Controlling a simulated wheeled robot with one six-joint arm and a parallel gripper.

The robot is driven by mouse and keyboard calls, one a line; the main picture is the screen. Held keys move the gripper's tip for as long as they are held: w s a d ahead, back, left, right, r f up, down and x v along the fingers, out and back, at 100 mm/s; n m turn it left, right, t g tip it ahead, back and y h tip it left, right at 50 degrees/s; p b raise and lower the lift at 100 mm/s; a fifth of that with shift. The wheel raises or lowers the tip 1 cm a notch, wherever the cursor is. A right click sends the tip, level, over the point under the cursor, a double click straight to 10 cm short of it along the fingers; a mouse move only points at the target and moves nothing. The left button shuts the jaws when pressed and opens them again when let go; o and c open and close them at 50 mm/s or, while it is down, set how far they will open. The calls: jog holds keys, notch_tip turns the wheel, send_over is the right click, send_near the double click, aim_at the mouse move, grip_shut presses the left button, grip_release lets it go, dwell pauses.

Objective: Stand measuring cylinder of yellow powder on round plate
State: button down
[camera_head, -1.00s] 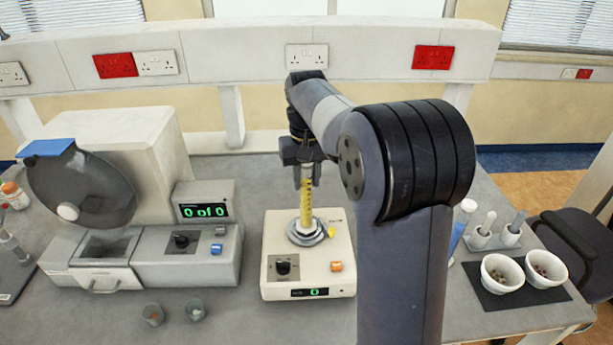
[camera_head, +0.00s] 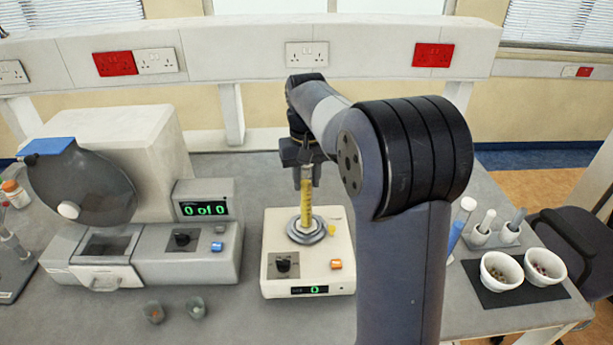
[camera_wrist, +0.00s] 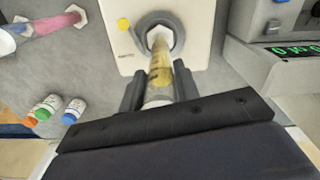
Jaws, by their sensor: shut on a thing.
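The measuring cylinder of yellow powder (camera_head: 306,204) stands upright over the round plate (camera_head: 318,236) of the cream machine. Its base is at the plate's middle; I cannot tell whether it touches. My gripper (camera_head: 306,172) is shut on the upper part of the cylinder. In the wrist view the cylinder (camera_wrist: 160,72) runs between the two dark fingers of my gripper (camera_wrist: 158,92), with its base over the grey round plate (camera_wrist: 176,28). The gripper hides part of the cylinder's top.
A grey machine with a round drum (camera_head: 82,185) and a "0 of 0" display stands left. At right are a blue cylinder (camera_head: 461,222), mortars (camera_head: 500,272) on a dark mat and pestles. Several bottles (camera_wrist: 48,105) show in the wrist view.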

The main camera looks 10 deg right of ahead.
jog(key=shift+f, duration=0.1)
dwell(0.8)
jog(key=c, duration=1)
grip_release()
jog(key=shift+o, duration=0.2)
notch_tip(320, 180, up, 11)
jog(key=shift+f, duration=0.1)
notch_tip(320, 180, down, 11)
jog(key=shift+r, duration=0.3)
jog(key=shift+r, duration=0.1)
